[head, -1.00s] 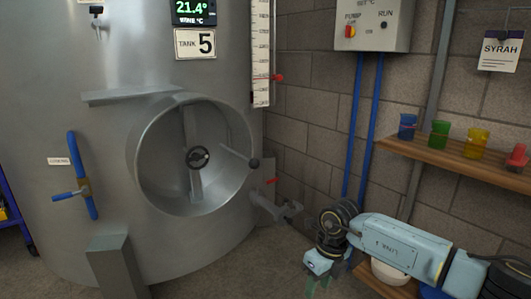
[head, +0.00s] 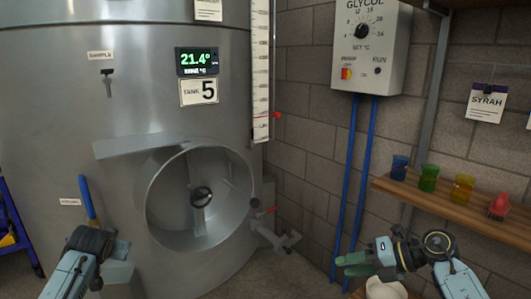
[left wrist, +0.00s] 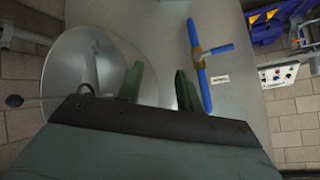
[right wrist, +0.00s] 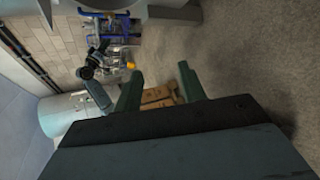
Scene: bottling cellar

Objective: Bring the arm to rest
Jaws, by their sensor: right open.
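My right gripper (head: 352,263) shows at the lower right of the head view, pointing left, in front of the wall and below the wooden shelf. In the right wrist view its two green fingers (right wrist: 160,70) stand apart with nothing between them. My left arm (head: 85,262) comes in at the lower left of the head view; its fingers are not clear there. In the left wrist view the left gripper's fingers (left wrist: 159,72) are apart and empty, with the steel tank (left wrist: 155,30) behind them.
The tank (head: 130,125) has a round hatch (head: 200,197) and a blue handle (head: 86,198). The wooden shelf (head: 450,208) at right holds several coloured cups. A white bowl-like thing (head: 385,290) is partly hidden below my right gripper. A control box (head: 370,45) hangs on the wall.

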